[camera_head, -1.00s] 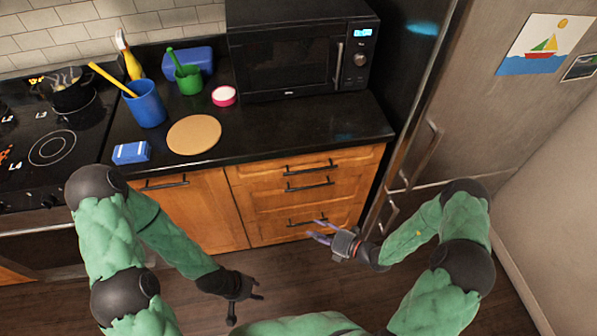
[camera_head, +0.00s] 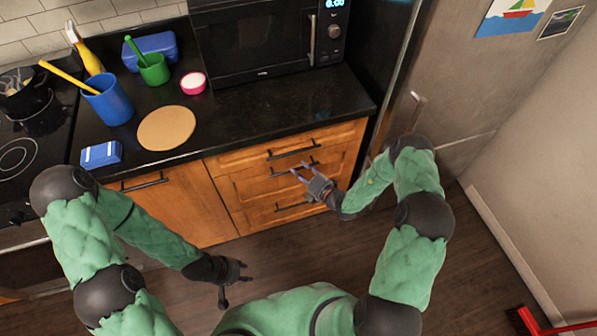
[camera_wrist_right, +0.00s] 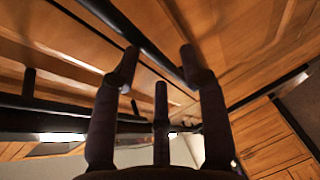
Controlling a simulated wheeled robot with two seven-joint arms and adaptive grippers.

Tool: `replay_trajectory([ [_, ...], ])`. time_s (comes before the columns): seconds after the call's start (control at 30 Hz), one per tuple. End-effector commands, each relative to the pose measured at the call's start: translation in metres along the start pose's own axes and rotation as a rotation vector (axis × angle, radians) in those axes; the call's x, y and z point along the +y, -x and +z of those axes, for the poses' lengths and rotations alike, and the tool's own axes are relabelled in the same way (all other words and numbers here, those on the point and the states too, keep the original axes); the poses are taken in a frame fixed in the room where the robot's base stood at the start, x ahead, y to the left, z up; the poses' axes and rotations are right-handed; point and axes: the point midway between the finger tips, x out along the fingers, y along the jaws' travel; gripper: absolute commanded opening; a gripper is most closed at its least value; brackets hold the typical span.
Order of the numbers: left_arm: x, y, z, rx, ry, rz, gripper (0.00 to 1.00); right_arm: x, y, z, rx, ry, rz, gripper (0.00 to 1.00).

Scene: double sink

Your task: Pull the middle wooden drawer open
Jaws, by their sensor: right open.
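The middle wooden drawer (camera_head: 243,187) is shut, in the stack below the counter. Its dark bar handle (camera_head: 277,174) is partly covered by my right gripper (camera_head: 299,169), whose open fingers are at the handle. In the right wrist view, the open fingers (camera_wrist_right: 158,70) reach up toward a dark handle bar (camera_wrist_right: 118,22) that runs across by the fingertips. I cannot tell whether they touch it. A second dark bar (camera_wrist_right: 50,104) crosses at left. My left gripper (camera_head: 233,284) is open and empty, low over the floor, away from the drawers.
The top drawer handle (camera_head: 291,148) is just above, and the bottom drawer handle (camera_head: 290,207) below. A fridge (camera_head: 440,95) stands close on the right. The counter holds a microwave (camera_head: 262,42), cups and a round board (camera_head: 167,128). The floor before the drawers is clear.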

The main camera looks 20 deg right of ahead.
Motion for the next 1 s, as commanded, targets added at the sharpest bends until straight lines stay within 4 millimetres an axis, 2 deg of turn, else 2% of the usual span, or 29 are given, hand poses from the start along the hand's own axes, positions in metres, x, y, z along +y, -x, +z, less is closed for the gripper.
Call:
replay_trajectory([
  [0.2,-0.0013,-0.0035,-0.0003,0.000,0.000,0.000,0.40,0.0002,-0.0134,-0.0005,0.001,0.001,0.001,0.44],
  [0.47,-0.0012,-0.0033,-0.0004,0.001,0.000,0.000,0.40,0.0006,-0.0141,-0.0005,0.001,0.001,0.000,0.44],
  [0.63,-0.0012,-0.0033,-0.0004,0.001,0.000,0.000,0.40,0.0005,-0.0139,-0.0005,0.001,0.001,0.000,0.00],
  [1.0,-0.0008,-0.0022,-0.0003,0.001,0.000,0.000,0.40,-0.0004,-0.0090,0.0028,0.000,0.000,-0.001,0.00],
])
